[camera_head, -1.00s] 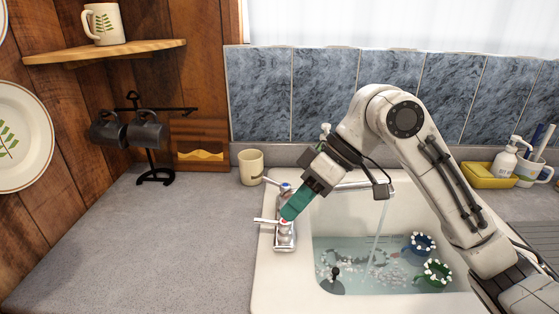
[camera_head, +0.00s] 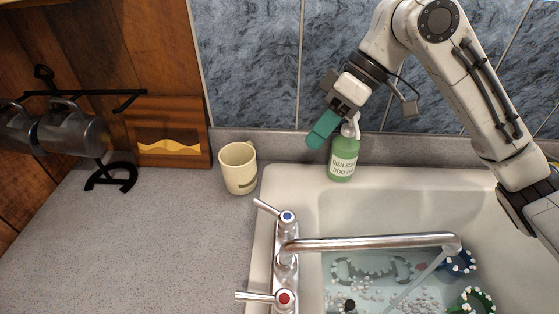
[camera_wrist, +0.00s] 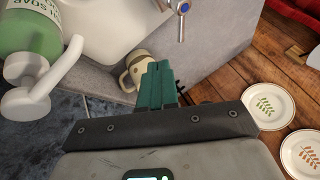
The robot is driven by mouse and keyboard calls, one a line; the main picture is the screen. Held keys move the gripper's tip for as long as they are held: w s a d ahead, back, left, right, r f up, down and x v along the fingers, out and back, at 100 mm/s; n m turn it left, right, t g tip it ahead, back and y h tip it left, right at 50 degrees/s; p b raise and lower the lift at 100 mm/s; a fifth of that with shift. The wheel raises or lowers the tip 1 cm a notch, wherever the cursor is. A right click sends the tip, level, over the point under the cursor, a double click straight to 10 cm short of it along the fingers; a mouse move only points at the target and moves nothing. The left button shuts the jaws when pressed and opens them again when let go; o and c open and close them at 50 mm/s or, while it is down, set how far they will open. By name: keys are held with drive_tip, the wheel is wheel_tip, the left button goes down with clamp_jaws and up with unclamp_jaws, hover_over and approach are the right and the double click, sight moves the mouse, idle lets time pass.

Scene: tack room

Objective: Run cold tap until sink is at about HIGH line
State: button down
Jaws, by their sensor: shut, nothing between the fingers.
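The tap has a chrome spout (camera_head: 375,243), a blue-marked handle (camera_head: 288,216) with its lever angled up-left, and a red-marked handle (camera_head: 284,297) with its lever pointing left. A thin stream of water (camera_head: 415,280) falls from the spout into the sink (camera_head: 465,207). Water (camera_head: 360,285) with foam covers the part of the basin in view. I cannot make out a HIGH line. My gripper (camera_head: 322,131), with teal fingers, is shut and empty, above the back of the sink, apart from the handles. In the wrist view, the blue-marked handle (camera_wrist: 184,6) shows at the top edge.
A green soap bottle (camera_head: 343,160) stands on the sink's back rim, close beside my gripper. A cream mug (camera_head: 238,168) is on the counter left of it. A blue mug (camera_head: 460,263) and a green mug (camera_head: 473,300) sit in the water. The left counter (camera_head: 165,235) is clear.

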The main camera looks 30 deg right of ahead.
sight(272, 213)
drive_tip(key=x, duration=0.7)
drive_tip(key=s+a+p+x, duration=0.1)
drive_tip(key=x, duration=0.3)
drive_tip(key=shift+w+a+r, duration=0.1)
drive_tip(key=shift+a+r, duration=0.1)
drive_tip(key=shift+s+a+f, duration=0.15)
drive_tip(key=shift+s+a, duration=0.1)
drive_tip(key=shift+a, duration=0.3)
